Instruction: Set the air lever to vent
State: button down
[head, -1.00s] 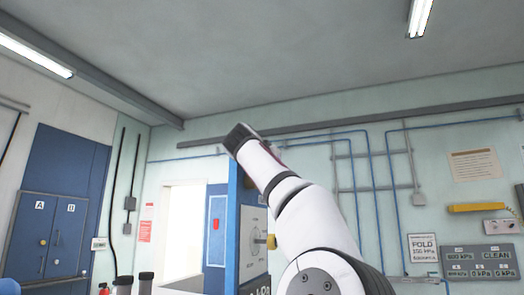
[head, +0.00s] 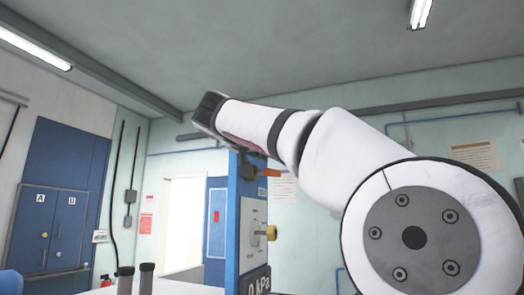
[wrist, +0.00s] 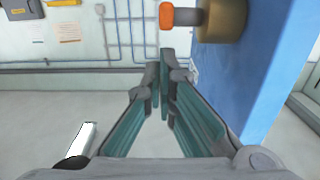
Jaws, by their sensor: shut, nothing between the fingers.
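An orange-tipped handle (head: 270,172) sticks out to the right from the upper part of a blue panel (head: 232,215), which I see nearly edge-on. In the wrist view its orange end (wrist: 166,15), grey shaft and brass-coloured body (wrist: 222,14) show at the top, against the blue panel. I take it for the air lever, but no label is readable. My gripper (wrist: 161,78) is shut and empty. In the wrist view its fingertips are below the orange end, left of the panel, apparently apart from it. In the head view my wrist hides the fingers.
Dark cylinders (head: 146,279) stand at lower left. Blue pipes (wrist: 125,30) run along the back wall. Open floor lies below my gripper.

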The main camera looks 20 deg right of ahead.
jog(key=shift+v, duration=0.9)
